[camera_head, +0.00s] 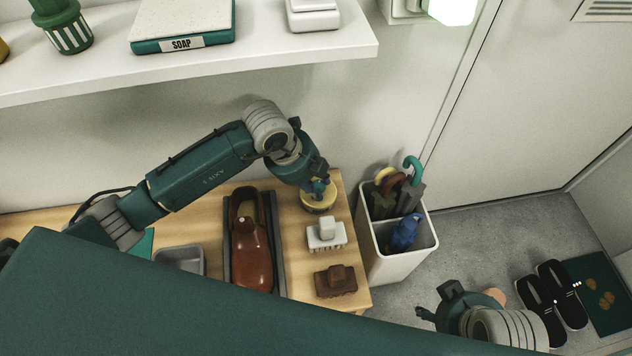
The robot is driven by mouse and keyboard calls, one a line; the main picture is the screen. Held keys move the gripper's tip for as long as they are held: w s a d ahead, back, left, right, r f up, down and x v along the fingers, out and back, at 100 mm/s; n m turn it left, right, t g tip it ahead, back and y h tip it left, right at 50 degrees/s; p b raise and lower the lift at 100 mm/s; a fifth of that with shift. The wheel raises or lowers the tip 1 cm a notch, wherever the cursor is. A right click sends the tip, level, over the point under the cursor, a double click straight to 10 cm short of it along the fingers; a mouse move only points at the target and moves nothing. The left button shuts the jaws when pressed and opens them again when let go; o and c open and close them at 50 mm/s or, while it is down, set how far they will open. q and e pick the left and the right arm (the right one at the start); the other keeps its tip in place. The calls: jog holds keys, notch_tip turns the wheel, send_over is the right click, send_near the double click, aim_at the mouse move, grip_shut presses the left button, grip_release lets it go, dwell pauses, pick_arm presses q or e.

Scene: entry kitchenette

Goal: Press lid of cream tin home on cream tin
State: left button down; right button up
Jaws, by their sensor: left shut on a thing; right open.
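The cream tin (319,206) is a short, round, yellowish tin on the wooden bench top near its back right corner. My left gripper (319,187) points down directly over it, shut on the lid of the cream tin. The fingers cover much of the lid, so I cannot tell whether it sits level or fully down on the rim. My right gripper (438,304) is open at the lower right, over the floor and away from the tin.
An umbrella stand (396,262) is right of the bench. A shelf (300,52) hangs above.

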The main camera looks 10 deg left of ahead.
pick_arm(q)
jog(key=c, duration=1.3)
grip_release()
jog(key=v, duration=1.2)
